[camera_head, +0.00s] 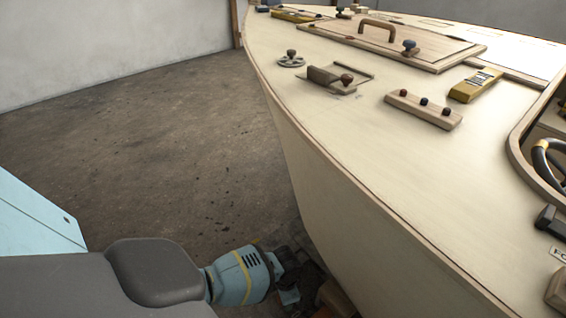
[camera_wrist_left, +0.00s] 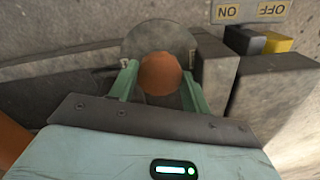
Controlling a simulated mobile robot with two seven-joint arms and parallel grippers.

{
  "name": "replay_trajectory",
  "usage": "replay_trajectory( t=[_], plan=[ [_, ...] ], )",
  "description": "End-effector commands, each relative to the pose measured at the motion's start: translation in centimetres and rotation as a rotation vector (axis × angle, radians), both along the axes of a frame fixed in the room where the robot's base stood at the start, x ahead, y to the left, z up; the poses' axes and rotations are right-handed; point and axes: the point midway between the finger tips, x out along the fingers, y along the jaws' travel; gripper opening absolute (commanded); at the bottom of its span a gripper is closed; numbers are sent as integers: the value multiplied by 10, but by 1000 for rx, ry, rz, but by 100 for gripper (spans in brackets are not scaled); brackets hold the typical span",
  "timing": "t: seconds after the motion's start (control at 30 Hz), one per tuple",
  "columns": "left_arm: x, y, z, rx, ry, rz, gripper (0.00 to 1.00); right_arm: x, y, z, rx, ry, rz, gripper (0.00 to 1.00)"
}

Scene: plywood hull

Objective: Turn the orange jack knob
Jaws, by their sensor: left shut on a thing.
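The orange jack knob (camera_wrist_left: 160,74) is round and sits in front of a grey disc (camera_wrist_left: 160,38) in the left wrist view. My left gripper (camera_wrist_left: 157,78) has its two green fingers on either side of the knob and is shut on it. In the head view my left arm reaches down beside the hull, with the gripper (camera_head: 290,280) low near the floor. The knob cannot be made out there. My right gripper is in neither view.
ON and OFF labels (camera_wrist_left: 250,11) sit above a black and yellow block (camera_wrist_left: 262,42), right of the knob. Grey blocks (camera_wrist_left: 270,85) stand close on that side. The plywood hull (camera_head: 340,190) rises right of my arm. Open floor (camera_head: 160,150) lies to the left.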

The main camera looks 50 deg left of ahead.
Motion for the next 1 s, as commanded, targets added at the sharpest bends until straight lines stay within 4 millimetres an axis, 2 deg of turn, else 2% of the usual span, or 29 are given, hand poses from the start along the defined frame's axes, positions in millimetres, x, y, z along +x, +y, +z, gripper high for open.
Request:
replay_trajectory(
  t=[0.1,0.4,1.0],
  plan=[
    [0,-2,3,-4,-1,113,25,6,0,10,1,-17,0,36],
    [0,-3,2,-4,2,399,25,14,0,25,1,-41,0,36],
    [0,-4,0,-1,2,903,25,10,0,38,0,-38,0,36]
  ],
)
